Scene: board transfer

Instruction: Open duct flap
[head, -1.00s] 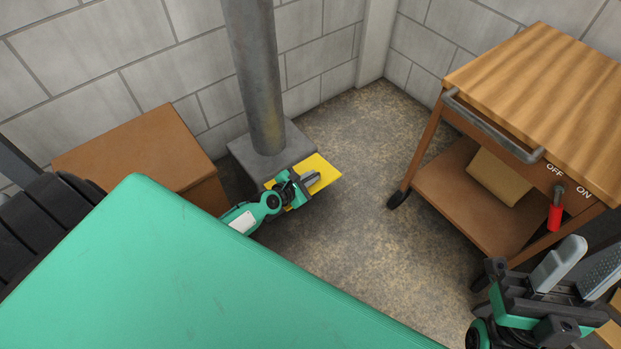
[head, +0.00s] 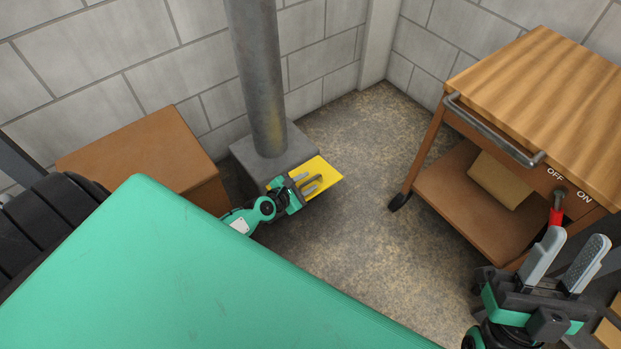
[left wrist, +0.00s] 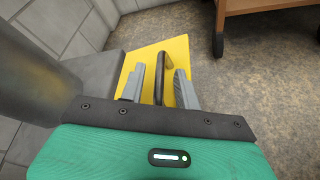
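The yellow duct flap (head: 325,174) stands out from the grey block at the foot of the metal duct. In the left wrist view the flap (left wrist: 186,50) fills the middle and carries a dark bar handle (left wrist: 164,66). My left gripper (head: 308,183) is at the flap. In the left wrist view its fingers (left wrist: 160,86) are apart, with the handle between them and gaps showing on both sides. My right gripper (head: 568,258) is open and empty in the head view, its fingers pointing up near the cart.
A wooden cart (head: 545,90) stands at the right, with a red-handled lever (head: 556,215) by OFF/ON marks; the right gripper's finger partly overlaps it. A brown box (head: 140,155) is at the left. The green surface (head: 190,270) fills the foreground. Floor between duct and cart is clear.

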